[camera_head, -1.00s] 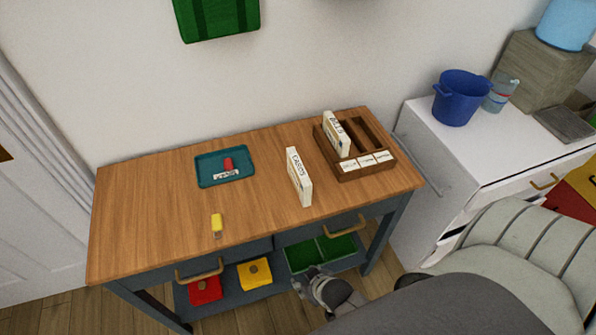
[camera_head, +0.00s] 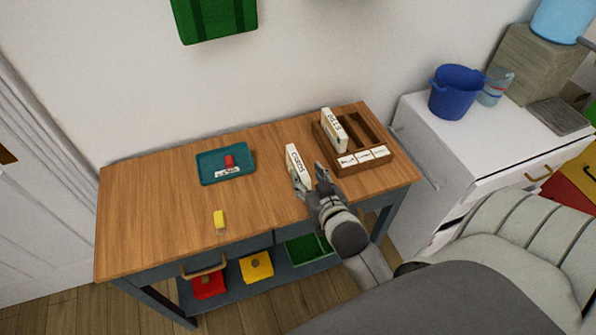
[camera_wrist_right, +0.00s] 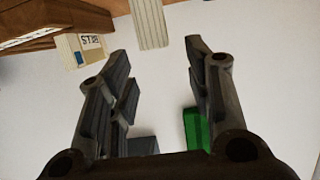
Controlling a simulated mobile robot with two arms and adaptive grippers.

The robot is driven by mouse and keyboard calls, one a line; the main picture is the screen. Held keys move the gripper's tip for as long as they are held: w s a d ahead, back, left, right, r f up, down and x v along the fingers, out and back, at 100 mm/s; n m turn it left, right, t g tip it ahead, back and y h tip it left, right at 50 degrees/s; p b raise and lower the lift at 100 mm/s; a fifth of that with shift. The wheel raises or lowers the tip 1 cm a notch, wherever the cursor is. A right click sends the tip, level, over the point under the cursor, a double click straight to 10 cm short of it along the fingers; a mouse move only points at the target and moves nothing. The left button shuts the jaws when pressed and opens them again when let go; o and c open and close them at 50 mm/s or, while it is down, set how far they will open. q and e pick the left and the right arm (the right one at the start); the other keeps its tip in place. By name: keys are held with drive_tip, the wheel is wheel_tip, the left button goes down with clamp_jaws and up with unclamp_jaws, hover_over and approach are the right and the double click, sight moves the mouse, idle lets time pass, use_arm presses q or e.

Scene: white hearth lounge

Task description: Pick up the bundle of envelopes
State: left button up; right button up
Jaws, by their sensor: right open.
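A white bundle of envelopes marked with dark letters, seemingly CARDS (camera_head: 294,157), stands upright on the wooden table top (camera_head: 160,210). A second white bundle, seemingly marked BILLS (camera_head: 333,132), stands in the brown wooden organizer (camera_head: 345,170) to its right. My right gripper (camera_head: 309,178) is open at the near end of the CARDS bundle and partly hides it. In the right wrist view a striped pale end of a bundle (camera_wrist_right: 149,24) shows beyond and between the open fingertips (camera_wrist_right: 155,52). I cannot tell whether the fingers touch it. My left gripper is not in view.
A teal tray (camera_head: 207,180) with a red item and a yellow item (camera_head: 219,219) lie on the table's left part. Bins sit on the lower shelf. A white cabinet (camera_head: 425,130) with a blue bucket (camera_head: 455,92) stands at right.

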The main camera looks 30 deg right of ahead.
sight(298, 163)
drive_tip(key=x, duration=0.3)
drive_tip(key=shift+w+f, duration=0.1)
drive_tip(key=shift+w, duration=0.1)
drive_tip(key=shift+w+d+f+p, duration=0.15)
drive_tip(key=shift+w+p, duration=0.3)
drive_tip(key=shift+w, duration=0.05)
drive_tip(key=shift+f+p+x, duration=0.1)
drive_tip(key=shift+p+x, duration=0.1)
drive_tip(key=shift+x, duration=0.8)
drive_tip(key=shift+f+p+x, duration=0.15)
drive_tip(key=shift+x, duration=0.85)
drive_tip(key=shift+s, duration=0.1)
drive_tip(key=c, duration=1)
clamp_jaws()
drive_tip(key=shift+r, duration=0.15)
